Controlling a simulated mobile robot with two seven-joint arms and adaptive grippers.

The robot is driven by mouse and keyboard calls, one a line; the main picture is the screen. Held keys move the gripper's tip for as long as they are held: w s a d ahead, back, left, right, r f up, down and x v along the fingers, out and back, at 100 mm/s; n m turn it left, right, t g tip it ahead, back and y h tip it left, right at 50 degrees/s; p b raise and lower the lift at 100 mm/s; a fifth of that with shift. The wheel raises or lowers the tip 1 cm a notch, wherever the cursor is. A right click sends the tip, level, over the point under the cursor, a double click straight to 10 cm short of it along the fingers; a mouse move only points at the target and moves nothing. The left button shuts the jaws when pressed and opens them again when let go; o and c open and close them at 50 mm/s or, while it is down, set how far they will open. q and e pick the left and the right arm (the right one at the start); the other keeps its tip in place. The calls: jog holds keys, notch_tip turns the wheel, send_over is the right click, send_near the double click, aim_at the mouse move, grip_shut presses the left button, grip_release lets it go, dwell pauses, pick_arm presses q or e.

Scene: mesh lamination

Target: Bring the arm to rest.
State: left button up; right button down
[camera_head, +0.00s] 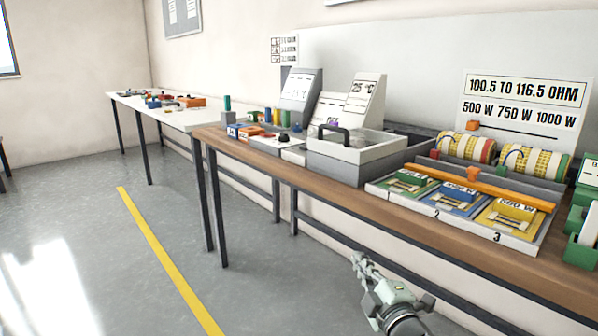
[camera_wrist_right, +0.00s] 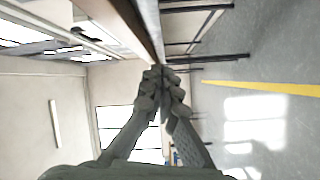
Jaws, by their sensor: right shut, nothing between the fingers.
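My right gripper (camera_head: 359,262) shows at the bottom of the head view, in front of the wooden workbench (camera_head: 262,171) and below its top, over the floor. Its fingers are together and hold nothing. In the right wrist view the gripper (camera_wrist_right: 162,78) has its fingertips meeting, with nothing between them. The bench edge lies beyond the fingertips in that view. My left gripper is in neither view.
On the bench stand a grey box with a black handle (camera_head: 352,158), a tray numbered 2 and 3 (camera_head: 447,222), striped rolls (camera_head: 535,163) and green bins (camera_head: 580,250). A white table (camera_head: 180,121) stands farther left. The floor (camera_head: 90,220) is open around a yellow line (camera_head: 165,256).

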jog(key=s+d+f+m+g+h, duration=0.2)
jog(key=s+d+f+m, duration=0.15)
jog(key=f, duration=0.35)
jog(key=s+d+f+m+g+h, duration=0.1)
jog(key=s+d+f+m+g, duration=0.2)
jog(key=s+f, duration=0.35)
jog(key=s+d+f+m+g+h, duration=0.2)
jog(key=s+d+f+m, duration=0.1)
jog(key=f, duration=0.5)
jog(key=s+d+f+m+g, duration=0.2)
jog(key=s+f, duration=0.5)
jog(key=s, duration=0.4)
jog(key=s+d+f+m+g, duration=0.2)
jog(key=s+f+m+g, duration=0.2)
jog(key=s+f, duration=0.3)
jog(key=s+g, duration=0.1)
jog(key=s, duration=0.3)
jog(key=shift+s+g, duration=0.15)
jog(key=shift+g, duration=0.25)
